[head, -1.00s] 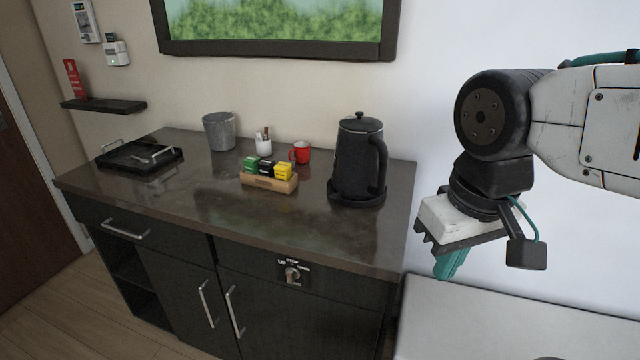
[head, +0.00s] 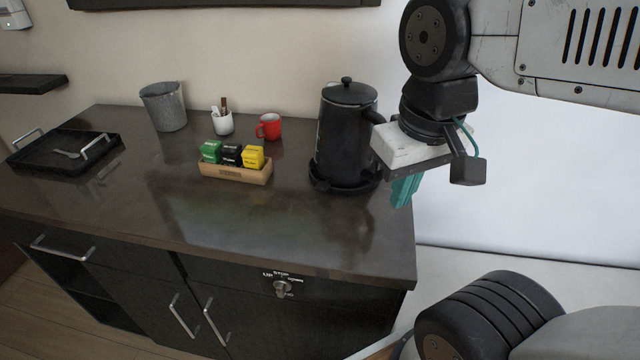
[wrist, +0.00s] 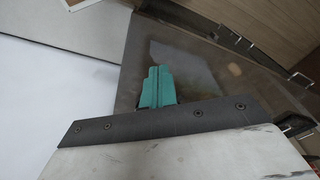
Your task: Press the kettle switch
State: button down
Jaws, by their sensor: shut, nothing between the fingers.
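The black kettle (head: 344,138) stands upright on its dark round base (head: 343,184) near the right end of the counter. Its handle is on the right, partly hidden behind my wrist. The kettle's switch cannot be made out. My gripper (head: 402,192) has teal fingers that are shut and empty. In the head view they point down just right of the kettle base, around the counter's right edge. In the wrist view the gripper's fingers (wrist: 157,88) show against the dark countertop; the kettle is not visible there.
On the dark counter (head: 150,208) stand a tea box holder (head: 234,172), a red mug (head: 269,127), a white cup (head: 223,124), a grey bucket (head: 164,106) and a black tray (head: 65,152). A knob (head: 282,288) is on the cabinet front. The counter's front middle is clear.

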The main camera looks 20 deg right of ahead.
jog(key=w+m, duration=0.6)
jog(key=w, duration=0.5)
jog(key=m+g+h, duration=0.1)
jog(key=m, duration=0.6)
send_near(320, 187)
jog(key=shift+s+r, duration=0.1)
jog(key=shift+r, duration=0.2)
jog(key=shift+d+f, duration=0.15)
jog(key=shift+f, duration=1.6)
jog(key=shift+d+f, duration=0.15)
jog(key=shift+f, duration=1.6)
